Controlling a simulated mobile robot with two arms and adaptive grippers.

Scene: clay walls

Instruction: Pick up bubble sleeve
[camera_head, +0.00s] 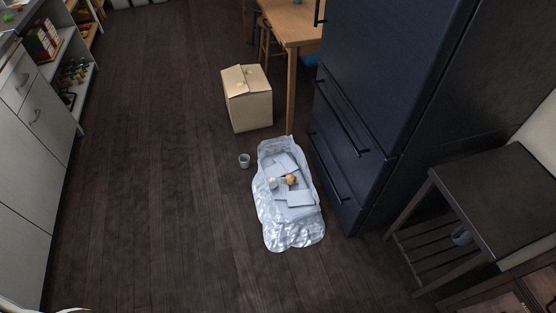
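On the dark wooden floor, near the middle, lies a crumpled, shiny, pale silvery sheet or bag (285,235), which may be the bubble sleeve. Several flat pale pieces (300,198) lie on it or in it, with a small round orange-brown thing (291,180) and a small whitish thing beside it. I cannot tell whether one of these pieces is the sleeve. Neither of my grippers shows in the head view.
A small cup (244,160) stands on the floor left of the silvery sheet. A closed cardboard box (248,104) stands behind it, by a wooden table (296,28). A dark blue fridge (365,90) and dark side table (500,205) are right. Floor at left and front is clear.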

